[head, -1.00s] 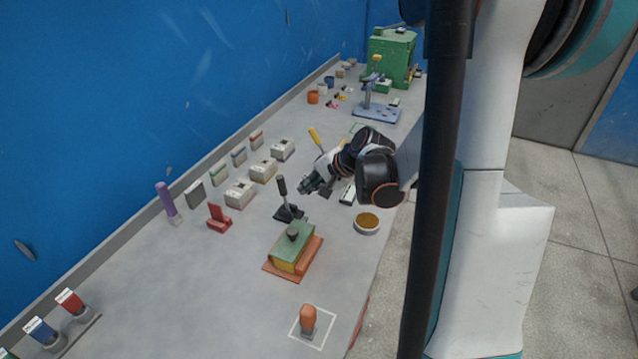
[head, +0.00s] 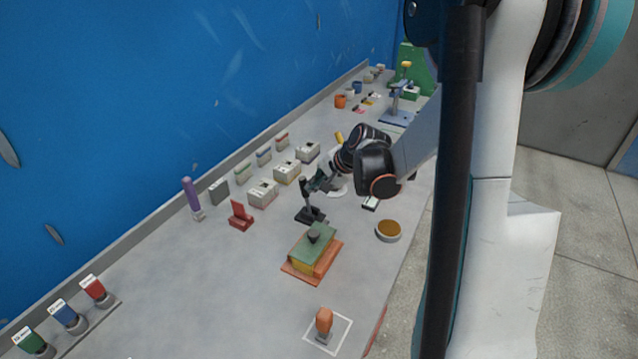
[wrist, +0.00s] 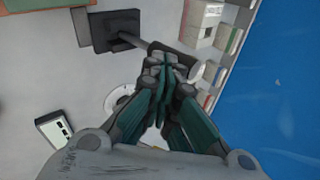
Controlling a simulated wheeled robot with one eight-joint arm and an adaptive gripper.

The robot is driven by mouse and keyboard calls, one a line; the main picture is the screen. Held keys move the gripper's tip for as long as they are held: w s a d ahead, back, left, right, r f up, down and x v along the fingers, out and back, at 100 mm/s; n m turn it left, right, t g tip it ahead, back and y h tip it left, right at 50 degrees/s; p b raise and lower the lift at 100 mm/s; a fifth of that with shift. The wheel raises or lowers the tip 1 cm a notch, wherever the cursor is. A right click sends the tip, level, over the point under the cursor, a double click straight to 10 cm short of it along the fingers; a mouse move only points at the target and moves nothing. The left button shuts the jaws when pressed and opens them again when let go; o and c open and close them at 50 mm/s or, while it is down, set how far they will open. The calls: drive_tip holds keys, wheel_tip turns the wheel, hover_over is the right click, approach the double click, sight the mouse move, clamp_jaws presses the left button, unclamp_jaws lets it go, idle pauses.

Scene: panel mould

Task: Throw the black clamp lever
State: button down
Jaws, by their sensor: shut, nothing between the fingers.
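The black clamp lever (head: 304,188) stands about upright on a dark base (head: 310,215), behind a green and orange block mould (head: 313,245). In the wrist view its dark square base (wrist: 116,29) is at the upper left, and its rod runs right to a handle partly hidden by my fingertips. My gripper (head: 318,183) is close beside the lever's upper part, to its right in the head view. In the wrist view my gripper (wrist: 158,72) has its fingers together with nothing between them. I cannot tell whether they touch the handle.
Several pale boxes (head: 263,193) stand behind the lever along the blue wall. A red bracket (head: 240,215) and purple-handled post (head: 191,198) stand to the left. A round brown-topped pot (head: 388,231) is to the right.

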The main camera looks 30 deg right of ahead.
drive_tip(key=shift+w+a+r+g+h+p, duration=0.15)
drive_tip(key=shift+w+a+g+p, duration=0.1)
drive_tip(key=shift+w+a+g, duration=0.15)
drive_tip(key=shift+w+a+r+g+h+p, duration=0.1)
drive_tip(key=shift+w+a+g+h+p, duration=0.15)
drive_tip(key=shift+w, duration=0.2)
drive_tip(key=shift+w+a+f+g, duration=0.15)
drive_tip(key=shift+w+a+g, duration=0.05)
drive_tip(key=shift+w, duration=0.3)
drive_tip(key=shift+w+a+f+g, duration=0.15)
drive_tip(key=shift+w+a, duration=0.05)
drive_tip(key=shift+w, duration=0.25)
drive_tip(key=shift+r, duration=0.1)
drive_tip(key=shift+s+d+r, duration=0.1)
drive_tip(key=shift+s+r, duration=0.05)
drive_tip(key=shift+s, duration=0.1)
drive_tip(key=s+d+r+p, duration=0.1)
drive_tip(key=s+r+p, duration=0.1)
drive_tip(key=s+r, duration=0.15)
drive_tip(key=p, duration=0.2)
approach(304, 178)
drive_tip(key=shift+s+d+r, duration=0.35)
drive_tip(key=shift+s+r, duration=0.3)
